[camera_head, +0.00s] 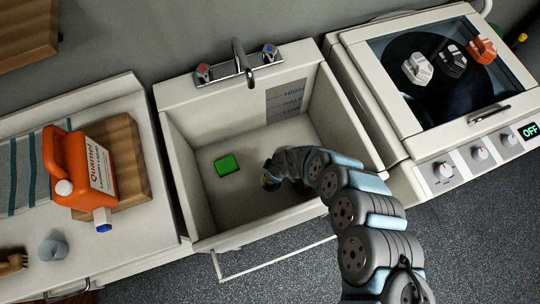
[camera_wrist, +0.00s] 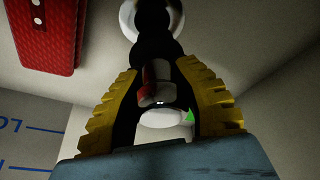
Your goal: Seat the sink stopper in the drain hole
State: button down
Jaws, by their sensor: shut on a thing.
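My gripper (camera_wrist: 163,70) reaches down into the sink basin (camera_head: 195,190); in the head view its end (camera_head: 270,180) is low in the basin, partly behind my own arm. Its yellow ribbed fingers are shut on a dark piece (camera_wrist: 155,50), which appears to be the stopper. This piece lies between the fingertips and overlaps the pale round drain ring (camera_wrist: 127,18) in the wrist view. The dark middle of the ring is mostly covered, so I cannot tell whether the piece touches it. In the head view, the stopper and drain are hidden.
A green block (camera_head: 227,165) lies on the basin floor left of my gripper. The wrist view shows a red ribbed block (camera_wrist: 45,30). The tap (camera_head: 241,62) stands at the back rim. An orange jug (camera_head: 72,165) is on the left counter; a machine (camera_head: 450,75) is right.

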jog(key=shift+w+a+f, duration=0.1)
jog(key=shift+w+f, duration=0.05)
jog(key=shift+f, duration=3.25)
jog(key=shift+b, duration=0.3)
jog(key=shift+f, duration=0.25)
jog(key=c, duration=0.9)
grip_release()
jog(key=shift+r, duration=0.1)
jog(key=shift+o, duration=0.2)
jog(key=shift+r, duration=0.1)
